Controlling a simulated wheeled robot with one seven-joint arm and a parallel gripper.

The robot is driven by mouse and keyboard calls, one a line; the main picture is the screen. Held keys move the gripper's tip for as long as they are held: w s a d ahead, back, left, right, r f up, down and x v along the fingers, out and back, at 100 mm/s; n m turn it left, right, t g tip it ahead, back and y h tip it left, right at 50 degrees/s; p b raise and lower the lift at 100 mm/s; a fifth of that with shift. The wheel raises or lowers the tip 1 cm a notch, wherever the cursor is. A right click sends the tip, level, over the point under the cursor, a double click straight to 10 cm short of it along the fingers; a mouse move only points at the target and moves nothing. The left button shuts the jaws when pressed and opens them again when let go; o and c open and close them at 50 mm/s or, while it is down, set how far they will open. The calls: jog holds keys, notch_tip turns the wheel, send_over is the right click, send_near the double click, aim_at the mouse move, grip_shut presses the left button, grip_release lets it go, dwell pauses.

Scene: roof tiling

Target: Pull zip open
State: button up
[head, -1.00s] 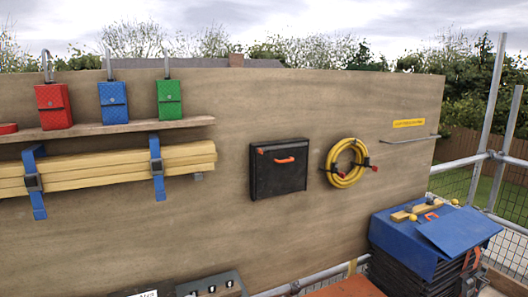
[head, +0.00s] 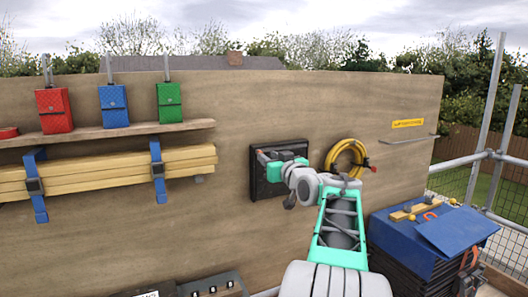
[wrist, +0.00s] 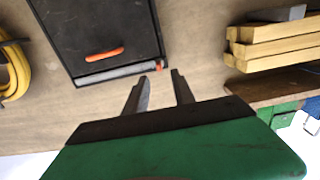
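A black case (head: 256,191) hangs on the wooden wall, largely covered by my arm in the head view. In the wrist view the case (wrist: 85,25) shows inverted, with an orange handle (wrist: 104,54) and a pale zip strip (wrist: 118,74) along one edge. A small red zip tab (wrist: 166,66) sits at the strip's right end. My gripper (wrist: 159,73) is open, its two fingertips apart and close to that tab, with nothing seen between them. In the head view my gripper (head: 263,157) is at the case's upper left corner. Contact with the tab cannot be told.
A yellow hose coil (head: 333,156) hangs right of the case, partly behind my arm. Strapped timber (head: 105,173) and a shelf (head: 120,130) with red, blue and green pouches are to the left. A blue-covered stack (head: 400,228) stands at the lower right.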

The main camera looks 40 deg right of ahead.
jog(key=p+x, duration=0.1)
jog(key=x, duration=0.3)
jog(key=shift+w+d, duration=0.1)
jog(key=shift+w, duration=0.1)
jog(key=shift+c, duration=0.5)
grip_shut()
dwell(0.7)
